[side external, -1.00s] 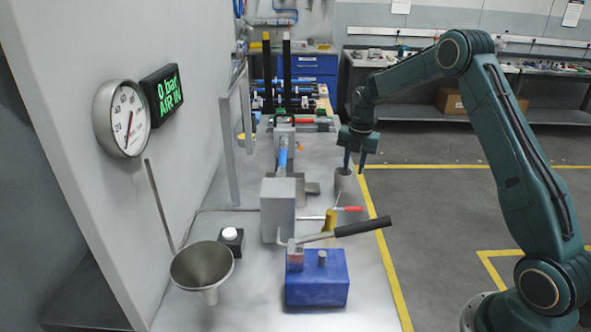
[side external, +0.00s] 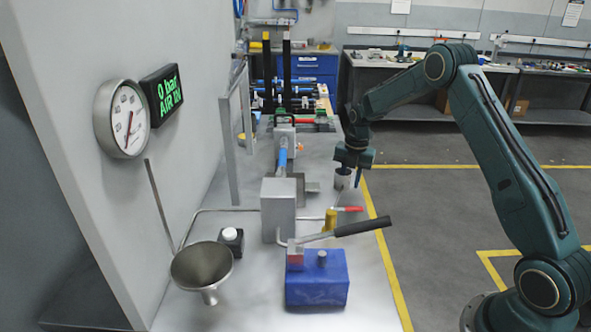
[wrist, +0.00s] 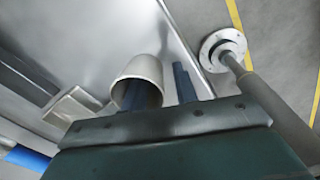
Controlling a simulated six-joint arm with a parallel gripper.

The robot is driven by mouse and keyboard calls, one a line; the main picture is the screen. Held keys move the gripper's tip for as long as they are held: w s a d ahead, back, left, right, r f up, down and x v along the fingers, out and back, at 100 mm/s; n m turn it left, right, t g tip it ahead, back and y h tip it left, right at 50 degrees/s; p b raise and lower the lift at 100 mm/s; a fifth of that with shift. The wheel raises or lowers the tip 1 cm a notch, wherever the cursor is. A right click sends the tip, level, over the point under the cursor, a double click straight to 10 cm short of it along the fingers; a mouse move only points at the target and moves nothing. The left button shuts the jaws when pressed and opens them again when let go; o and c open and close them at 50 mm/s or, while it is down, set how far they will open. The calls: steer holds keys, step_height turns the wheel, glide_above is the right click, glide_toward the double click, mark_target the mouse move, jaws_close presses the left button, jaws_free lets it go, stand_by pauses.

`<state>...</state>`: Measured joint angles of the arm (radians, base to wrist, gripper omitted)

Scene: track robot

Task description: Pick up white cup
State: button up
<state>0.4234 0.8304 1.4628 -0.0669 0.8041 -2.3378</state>
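The white cup (side external: 343,180) stands upright near the right edge of the grey metal table. It also shows in the wrist view (wrist: 145,68), with its mouth turned toward the camera. My gripper (side external: 351,175) is low at the cup, and its fingers (wrist: 160,88) are apart. One finger reaches into the cup's mouth, and the other is outside its wall. A gap shows between the outer finger and the wall in the wrist view. The finger inside is partly hidden by the rim.
A blue block (side external: 317,280) with a black-handled lever (side external: 362,227) is nearer. A metal funnel (side external: 202,265) is at left.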

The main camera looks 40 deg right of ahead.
jaws_close()
steer(key=shift+r, duration=0.1)
step_height(320, 180, up, 20)
stand_by(0.9)
stand_by(0.4)
